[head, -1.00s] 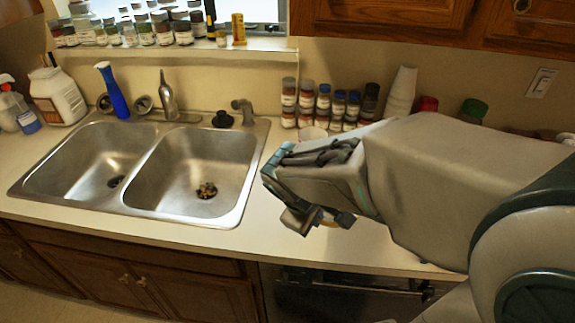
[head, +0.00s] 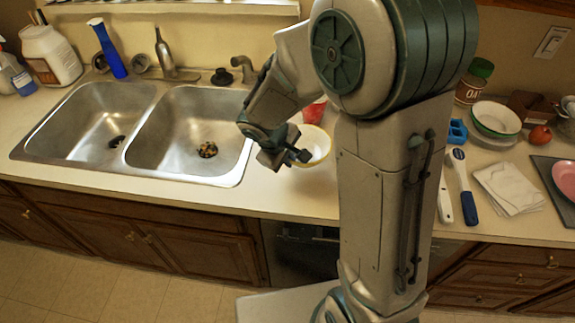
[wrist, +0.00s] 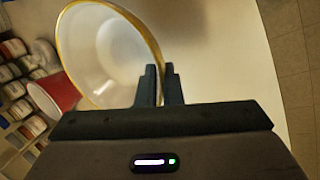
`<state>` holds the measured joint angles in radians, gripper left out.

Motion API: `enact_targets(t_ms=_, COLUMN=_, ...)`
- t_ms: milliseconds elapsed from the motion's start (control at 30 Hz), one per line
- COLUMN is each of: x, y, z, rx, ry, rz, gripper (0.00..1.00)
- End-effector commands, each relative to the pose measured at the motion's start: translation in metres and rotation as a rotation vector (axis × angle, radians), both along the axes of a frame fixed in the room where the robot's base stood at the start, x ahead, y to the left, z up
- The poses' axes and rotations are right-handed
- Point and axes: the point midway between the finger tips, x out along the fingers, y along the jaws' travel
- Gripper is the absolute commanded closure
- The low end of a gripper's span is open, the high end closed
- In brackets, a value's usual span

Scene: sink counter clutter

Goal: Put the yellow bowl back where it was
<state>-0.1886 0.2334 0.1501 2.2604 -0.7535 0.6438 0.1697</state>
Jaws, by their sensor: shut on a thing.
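The yellow bowl (head: 318,148), white inside with a yellow rim, is tilted beside my gripper over the counter, right of the sink. In the wrist view the bowl (wrist: 95,62) fills the upper left, and its rim runs in between the two dark fingers. My gripper (head: 283,158), also in the wrist view (wrist: 162,84), is shut on that rim. My arm hides part of the bowl's right side in the head view. I cannot tell how far the bowl is above the counter.
A red cup (head: 314,111) stands close behind the bowl, near several jars (wrist: 22,90). The double sink (head: 190,130) is at left. My arm hides the counter's middle.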

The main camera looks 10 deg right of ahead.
Motion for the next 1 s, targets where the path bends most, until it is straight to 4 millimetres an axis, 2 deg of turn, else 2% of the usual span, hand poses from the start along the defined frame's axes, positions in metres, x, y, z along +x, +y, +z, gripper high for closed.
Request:
enact_targets(t_ms=133, x=0.003, y=0.001, z=-0.007, rx=-0.001, ry=0.002, rz=0.000, gripper=1.00)
enact_targets(t_ms=400, x=0.003, y=0.001, z=-0.040, rx=-0.001, ry=0.001, rz=0.001, gripper=1.00)
enact_targets(t_ms=833, x=0.003, y=0.001, z=-0.046, rx=0.000, ry=-0.001, rz=0.000, gripper=1.00)
enact_targets(t_ms=933, x=0.003, y=0.001, z=-0.045, rx=0.000, ry=0.000, rz=0.000, gripper=0.72)
enact_targets(t_ms=1000, x=0.003, y=0.001, z=-0.045, rx=0.000, ry=0.000, rz=0.000, gripper=0.72)
